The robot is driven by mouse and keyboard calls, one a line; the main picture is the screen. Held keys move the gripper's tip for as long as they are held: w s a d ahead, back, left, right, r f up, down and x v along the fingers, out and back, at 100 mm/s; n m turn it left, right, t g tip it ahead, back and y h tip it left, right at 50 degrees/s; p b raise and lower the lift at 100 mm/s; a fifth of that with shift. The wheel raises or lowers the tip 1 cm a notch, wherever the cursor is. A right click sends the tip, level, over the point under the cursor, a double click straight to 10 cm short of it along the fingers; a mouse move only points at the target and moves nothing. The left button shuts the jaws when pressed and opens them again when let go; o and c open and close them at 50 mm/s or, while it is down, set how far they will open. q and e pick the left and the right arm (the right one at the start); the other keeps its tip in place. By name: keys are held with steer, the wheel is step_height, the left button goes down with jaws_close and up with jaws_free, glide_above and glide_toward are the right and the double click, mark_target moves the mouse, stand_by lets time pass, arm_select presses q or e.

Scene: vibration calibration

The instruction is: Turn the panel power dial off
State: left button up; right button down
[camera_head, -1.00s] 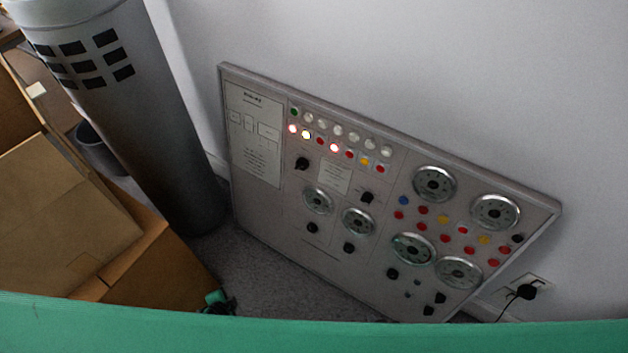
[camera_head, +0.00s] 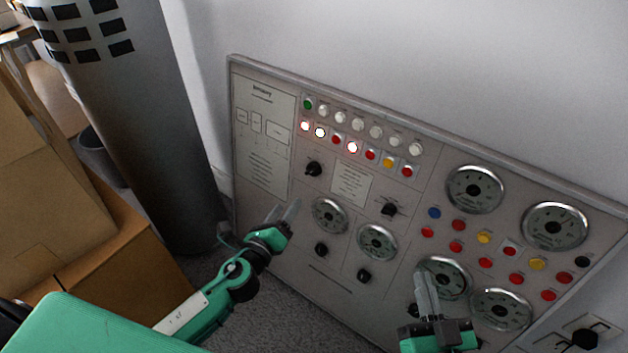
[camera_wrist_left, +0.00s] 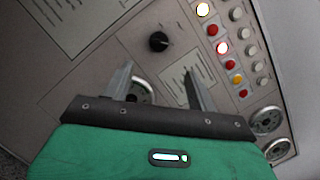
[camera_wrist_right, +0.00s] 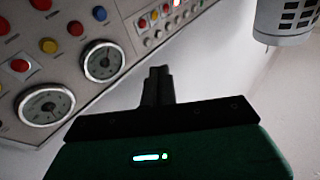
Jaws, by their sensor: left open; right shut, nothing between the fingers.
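The grey control panel (camera_head: 262,186) leans against the wall, with black dials, gauges, buttons and lights. A black dial (camera_head: 314,169) sits under the lit row at upper left; it shows in the left wrist view (camera_wrist_left: 158,41), ahead of the fingers. A second black dial (camera_head: 389,208) is right of the label. I cannot read which is the power dial. My left gripper (camera_head: 287,213) is open and empty, below and left of the first dial, apart from it. My right gripper (camera_head: 427,290) is shut and empty, in front of the lower right gauges; it also shows in the right wrist view (camera_wrist_right: 158,85).
Cardboard boxes (camera_head: 125,265) stand at left, with a grey column (camera_head: 165,130) between them and the panel. A wall socket with a black plug (camera_head: 585,339) is at lower right. Grey floor lies before the panel.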

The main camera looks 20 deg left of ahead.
arm_select(q)
glide_toward(309, 173)
steer(key=w, duration=0.5)
steer(key=w+d, duration=0.1)
steer(key=w, duration=0.1)
steer(key=shift+w+d+b, duration=0.15)
steer(key=shift+w+b, duration=0.15)
steer(key=shift+w, duration=0.1)
steer(key=shift+w+d, duration=0.1)
steer(key=shift+w, duration=0.65)
arm_select(e)
steer(key=r, duration=0.1)
steer(key=r+t, duration=0.1)
steer(key=d+r+t, duration=0.1)
steer(key=shift+w+r, duration=0.25)
steer(key=shift+w, duration=0.1)
arm_select(q)
steer(key=c, duration=1)
arm_select(e)
steer(key=shift+f, duration=0.1)
